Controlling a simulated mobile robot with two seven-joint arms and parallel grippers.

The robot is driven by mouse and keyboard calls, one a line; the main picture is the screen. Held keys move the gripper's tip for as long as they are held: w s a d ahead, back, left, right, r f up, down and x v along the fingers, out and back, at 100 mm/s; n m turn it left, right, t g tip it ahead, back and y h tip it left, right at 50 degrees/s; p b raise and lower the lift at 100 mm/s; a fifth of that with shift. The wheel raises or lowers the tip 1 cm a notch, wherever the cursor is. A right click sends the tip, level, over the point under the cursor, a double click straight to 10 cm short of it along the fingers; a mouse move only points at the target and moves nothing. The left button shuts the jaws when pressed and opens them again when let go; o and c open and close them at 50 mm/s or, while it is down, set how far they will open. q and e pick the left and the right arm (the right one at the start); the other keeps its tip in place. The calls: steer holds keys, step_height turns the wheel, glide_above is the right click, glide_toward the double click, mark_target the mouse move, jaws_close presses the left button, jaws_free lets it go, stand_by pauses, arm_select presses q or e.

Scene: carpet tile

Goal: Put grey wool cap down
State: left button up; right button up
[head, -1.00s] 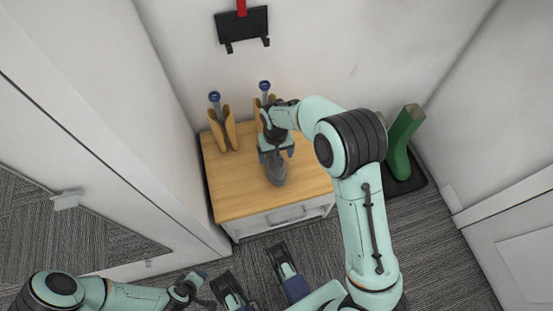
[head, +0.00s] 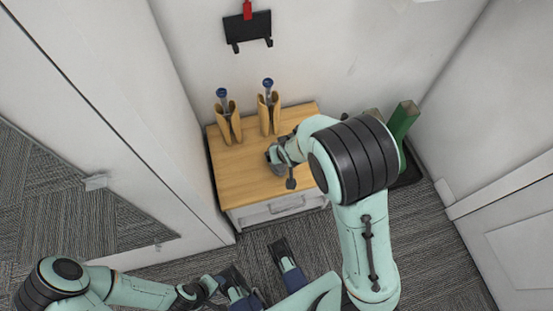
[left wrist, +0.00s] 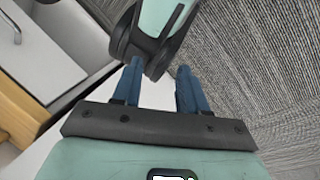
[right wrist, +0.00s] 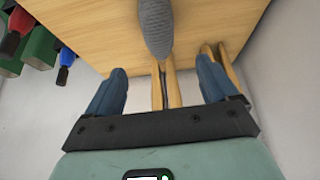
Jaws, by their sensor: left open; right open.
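The grey wool cap (right wrist: 157,25) rests on the wooden cabinet top (right wrist: 90,25), just beyond my right fingertips in the right wrist view. Its ribbed knit shows, and its far end is cut off by the frame. My right gripper (right wrist: 162,78) is open, with its blue fingers apart and nothing held between them. In the head view my right arm reaches over the cabinet and largely hides the cap. My left gripper (left wrist: 158,82) is open and empty, low over the carpet in front of the cabinet, with a mint-coloured part of me beyond its fingers.
Two tan upright holders (head: 228,125) (head: 269,115) with blue-topped rods stand at the back of the cabinet. A black wall rack (head: 247,28) hangs above. Clear wood (head: 235,185) lies at the front left.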

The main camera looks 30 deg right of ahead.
steer(key=b, duration=0.5)
glide_above(280, 170)
steer(key=w+d, duration=0.1)
steer(key=w, duration=0.1)
step_height(280, 170, down, 6)
steer(key=shift+f, duration=0.15)
arm_select(q)
steer(key=w+a+f+t+y, duration=0.1)
steer(key=w+a+f+t, duration=0.1)
steer(key=w+a+f, duration=0.35)
arm_select(e)
steer(key=shift+w+d+f, duration=0.1)
steer(key=shift+w+f, duration=0.1)
steer(key=shift+f, duration=0.1)
steer(key=shift+w+f, duration=0.1)
steer(key=shift+f, duration=0.2)
steer(key=b+x, duration=0.3)
steer(key=x, duration=0.1)
steer(key=shift+f+b, duration=0.3)
steer(key=shift+f, duration=0.05)
arm_select(q)
steer(key=s+f+n+g, duration=0.1)
steer(key=s+f, duration=0.2)
steer(key=f, duration=0.3)
steer(key=shift+s+d+g, duration=0.25)
steer(key=shift+s+g, duration=0.05)
steer(key=shift+s, duration=0.1)
arm_select(e)
steer(key=shift+r, duration=0.1)
